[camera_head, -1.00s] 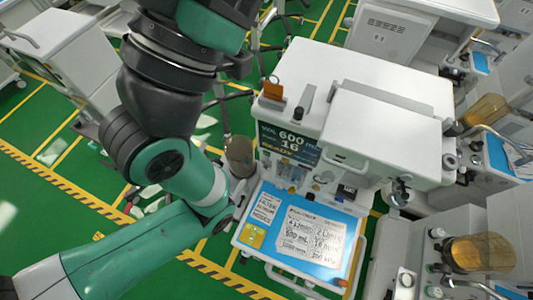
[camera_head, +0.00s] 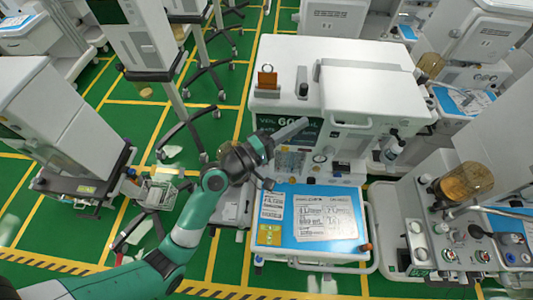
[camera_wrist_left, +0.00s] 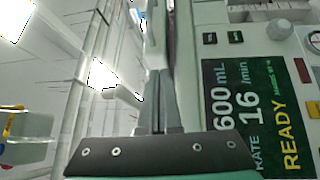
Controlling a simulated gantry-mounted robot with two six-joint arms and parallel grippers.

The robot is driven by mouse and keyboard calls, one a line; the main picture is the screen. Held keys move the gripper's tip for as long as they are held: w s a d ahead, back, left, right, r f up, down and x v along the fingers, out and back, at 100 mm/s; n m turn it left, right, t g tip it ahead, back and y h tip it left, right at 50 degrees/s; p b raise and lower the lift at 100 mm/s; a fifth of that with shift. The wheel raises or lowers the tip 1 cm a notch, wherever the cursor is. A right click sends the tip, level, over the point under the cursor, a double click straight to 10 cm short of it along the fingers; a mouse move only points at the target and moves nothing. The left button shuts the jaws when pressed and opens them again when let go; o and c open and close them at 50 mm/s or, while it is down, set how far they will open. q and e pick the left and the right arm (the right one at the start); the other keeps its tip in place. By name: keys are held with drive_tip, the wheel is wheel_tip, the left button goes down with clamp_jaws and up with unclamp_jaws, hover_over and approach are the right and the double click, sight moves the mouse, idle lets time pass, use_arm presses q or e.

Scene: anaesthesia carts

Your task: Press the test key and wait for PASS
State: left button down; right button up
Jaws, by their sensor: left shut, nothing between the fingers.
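The white anaesthesia machine (camera_head: 365,95) stands right of centre in the head view. Its dark display (camera_head: 275,122) is partly hidden by my left gripper (camera_head: 303,124). In the left wrist view the display (camera_wrist_left: 245,105) reads 600 mL, 16 /min and READY in yellow. My left gripper (camera_wrist_left: 159,75) is shut and empty, its fingers pointing along the machine front beside the display. I cannot tell whether they touch the panel. Small dark green labels or keys (camera_wrist_left: 236,37) and a round knob (camera_wrist_left: 313,40) lie near the display. I cannot make out which part is the test key. PASS does not show.
A blue work surface (camera_head: 285,240) with printed cards lies below the panel. Another machine with an amber canister (camera_head: 467,182) stands at right.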

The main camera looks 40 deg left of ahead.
use_arm(q)
drive_tip(key=s+a+f+n+g+y, duration=0.1)
drive_tip(key=s+f+n, duration=0.1)
drive_tip(key=f, duration=0.6)
drive_tip(key=s+a+f+n+g+y, duration=0.1)
drive_tip(key=s+a+f+n, duration=0.1)
drive_tip(key=f, duration=0.5)
drive_tip(key=s+a+f+n+g+y+b, duration=0.1)
drive_tip(key=s+f+n, duration=0.3)
drive_tip(key=f, duration=0.4)
drive_tip(key=shift+s+a+f+g, duration=0.3)
drive_tip(key=shift+s+f, duration=0.05)
drive_tip(key=shift+s, duration=0.55)
drive_tip(key=w+a+b, duration=0.2)
drive_tip(key=w+a, duration=0.3)
drive_tip(key=w, duration=0.1)
drive_tip(key=shift+w+a+b, duration=0.3)
drive_tip(key=shift+w+b, duration=0.1)
drive_tip(key=shift+w+a, duration=0.25)
drive_tip(key=shift+w, duration=0.1)
